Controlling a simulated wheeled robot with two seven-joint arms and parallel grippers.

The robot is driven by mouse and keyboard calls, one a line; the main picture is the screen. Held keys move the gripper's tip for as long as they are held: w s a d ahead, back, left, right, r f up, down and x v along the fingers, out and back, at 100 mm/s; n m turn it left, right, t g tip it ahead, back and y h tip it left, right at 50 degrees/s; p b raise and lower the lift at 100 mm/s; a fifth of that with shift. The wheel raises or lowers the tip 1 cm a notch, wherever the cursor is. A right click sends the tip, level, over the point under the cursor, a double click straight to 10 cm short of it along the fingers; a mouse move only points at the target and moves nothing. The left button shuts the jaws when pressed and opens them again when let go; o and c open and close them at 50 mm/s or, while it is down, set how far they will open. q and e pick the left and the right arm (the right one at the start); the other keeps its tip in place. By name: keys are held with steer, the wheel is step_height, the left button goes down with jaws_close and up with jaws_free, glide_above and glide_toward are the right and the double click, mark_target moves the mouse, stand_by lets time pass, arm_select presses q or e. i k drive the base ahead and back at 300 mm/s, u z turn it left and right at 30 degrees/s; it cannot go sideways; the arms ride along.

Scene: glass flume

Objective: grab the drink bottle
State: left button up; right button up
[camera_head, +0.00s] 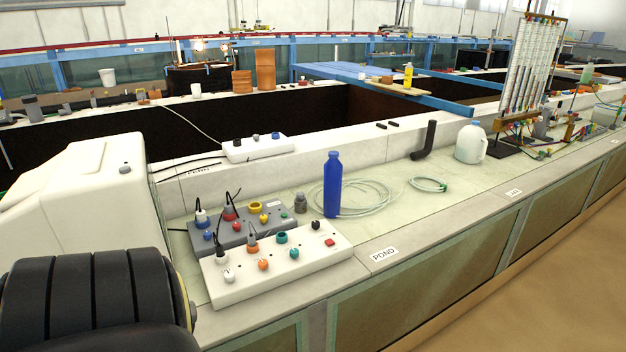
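A blue drink bottle (333,186) stands upright on the light bench top, near the middle of the camera_head view. Coiled clear tubing lies around and behind its base. Nothing is gripping the bottle. Neither of my grippers shows in this view. A black ribbed rounded part with a white part above it fills the lower left; no gripper fingers can be seen there.
A white control box (318,255) and a grey one (234,236) with knobs and plugs sit left of the bottle. A black bent pipe (425,142) and a whitish jug (470,145) stand further right. Bench ahead-right of it is fairly clear.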

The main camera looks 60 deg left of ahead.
mark_target(334, 168)
steer(key=u, duration=3.15)
steer(key=k, duration=0.4)
steer(key=z, duration=1.3)
